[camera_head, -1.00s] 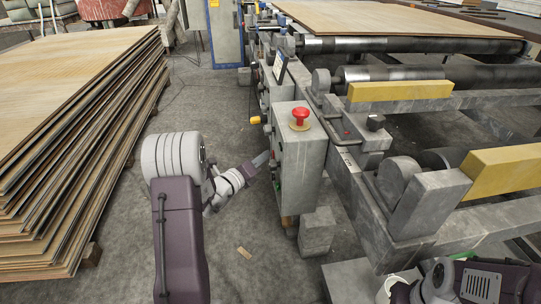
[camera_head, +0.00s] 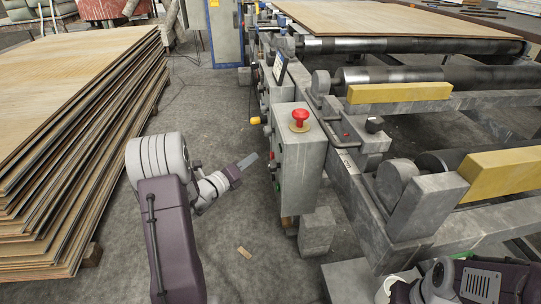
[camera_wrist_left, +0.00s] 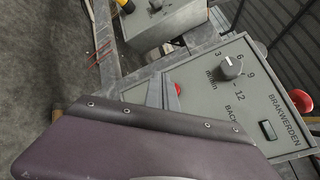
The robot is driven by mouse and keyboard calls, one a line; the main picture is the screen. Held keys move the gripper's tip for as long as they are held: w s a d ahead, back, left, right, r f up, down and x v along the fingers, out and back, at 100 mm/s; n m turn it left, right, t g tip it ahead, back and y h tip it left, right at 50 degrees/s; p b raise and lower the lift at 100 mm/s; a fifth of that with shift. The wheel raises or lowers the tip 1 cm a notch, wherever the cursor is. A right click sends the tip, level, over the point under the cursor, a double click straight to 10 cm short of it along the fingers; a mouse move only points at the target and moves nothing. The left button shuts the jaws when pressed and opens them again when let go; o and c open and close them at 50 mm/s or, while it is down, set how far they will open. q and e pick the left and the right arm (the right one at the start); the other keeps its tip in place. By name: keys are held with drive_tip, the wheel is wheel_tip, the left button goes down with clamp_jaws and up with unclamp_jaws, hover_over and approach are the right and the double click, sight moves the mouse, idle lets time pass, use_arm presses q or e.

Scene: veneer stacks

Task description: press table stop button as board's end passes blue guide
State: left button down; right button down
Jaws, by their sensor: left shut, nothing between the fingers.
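A grey control box (camera_head: 303,155) stands left of the roller table, with a red mushroom button (camera_head: 299,117) on top. Its left face carries small controls; in the left wrist view this panel (camera_wrist_left: 225,100) shows a dial (camera_wrist_left: 231,67) and a red button (camera_wrist_left: 178,88) partly behind my fingers. My left gripper (camera_head: 248,161) is shut and empty, its tip a little left of the panel, apart from it in the head view; its fingers (camera_wrist_left: 163,92) also show in the left wrist view. A board (camera_head: 380,18) lies at the back rollers. I cannot pick out a blue guide for certain.
A tall veneer stack (camera_head: 75,130) fills the left. A blue-edged cabinet (camera_head: 225,35) stands at the back. Yellow blocks (camera_head: 400,91) lie on the table frame. Part of my right arm shows at lower right.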

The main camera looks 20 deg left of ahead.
use_arm(q)
drive_tip(key=shift+s+a, duration=0.35)
drive_tip(key=shift+a, duration=0.2)
drive_tip(key=shift+s+a, duration=0.3)
drive_tip(key=shift+a, duration=0.2)
